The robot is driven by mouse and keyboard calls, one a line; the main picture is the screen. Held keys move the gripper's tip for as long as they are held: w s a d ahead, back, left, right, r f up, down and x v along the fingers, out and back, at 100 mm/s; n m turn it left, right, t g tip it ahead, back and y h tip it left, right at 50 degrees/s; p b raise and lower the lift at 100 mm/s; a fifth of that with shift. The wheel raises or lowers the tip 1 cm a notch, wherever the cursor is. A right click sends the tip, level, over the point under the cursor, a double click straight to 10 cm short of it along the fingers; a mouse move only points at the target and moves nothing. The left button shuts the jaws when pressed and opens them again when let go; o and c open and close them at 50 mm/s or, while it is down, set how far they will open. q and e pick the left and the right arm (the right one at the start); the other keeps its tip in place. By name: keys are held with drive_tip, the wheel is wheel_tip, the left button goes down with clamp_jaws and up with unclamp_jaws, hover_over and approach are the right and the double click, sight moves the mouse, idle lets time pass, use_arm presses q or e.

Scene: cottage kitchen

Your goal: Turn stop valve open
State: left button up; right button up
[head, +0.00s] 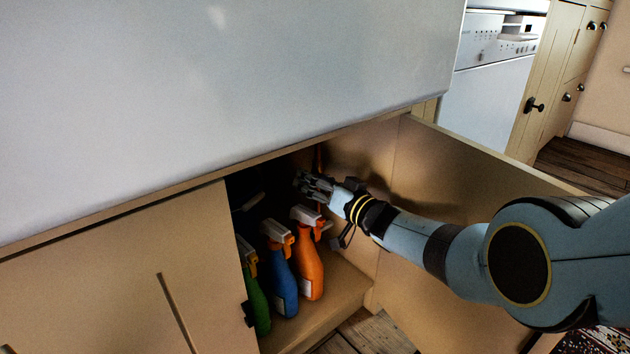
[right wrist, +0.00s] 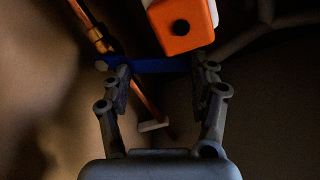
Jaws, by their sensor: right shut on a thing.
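The stop valve sits on a copper pipe inside the open under-sink cupboard. In the right wrist view its blue lever (right wrist: 154,65) lies crosswise between my fingertips, with the brass and copper pipe (right wrist: 97,38) at its left end. In the head view only a short piece of the copper pipe (head: 319,158) shows; the lever is hidden or too dark to tell. My right gripper (head: 308,184) reaches into the cupboard above the spray bottles. In the right wrist view the right gripper (right wrist: 160,78) is shut on the lever. My left gripper is not in view.
Orange (head: 310,268), blue (head: 282,283) and green (head: 257,300) spray bottles stand on the cupboard floor, close below my right gripper. An orange-and-white spray head (right wrist: 185,28) is close ahead in the wrist view. The open cupboard door (head: 465,190) stands beside my right arm.

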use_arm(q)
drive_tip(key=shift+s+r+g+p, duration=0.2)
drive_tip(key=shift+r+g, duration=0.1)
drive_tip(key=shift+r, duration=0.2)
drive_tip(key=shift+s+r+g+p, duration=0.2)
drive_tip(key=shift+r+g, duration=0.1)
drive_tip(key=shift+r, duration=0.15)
use_arm(e)
drive_tip(key=shift+w+r+m, duration=0.2)
drive_tip(key=shift+r+m, duration=0.35)
drive_tip(key=shift+m, duration=0.05)
drive_tip(key=shift+w+r+m, duration=0.15)
drive_tip(key=shift+r+m, duration=0.4)
drive_tip(key=shift+m, duration=0.05)
drive_tip(key=o, duration=1.3)
drive_tip(key=shift+w, duration=0.1)
drive_tip(key=o, duration=0.3)
drive_tip(key=shift+a, duration=0.15)
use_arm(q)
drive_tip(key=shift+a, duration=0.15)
use_arm(e)
drive_tip(key=shift+d+f, duration=0.3)
drive_tip(key=shift+f, duration=0.05)
drive_tip(key=v, duration=1.2)
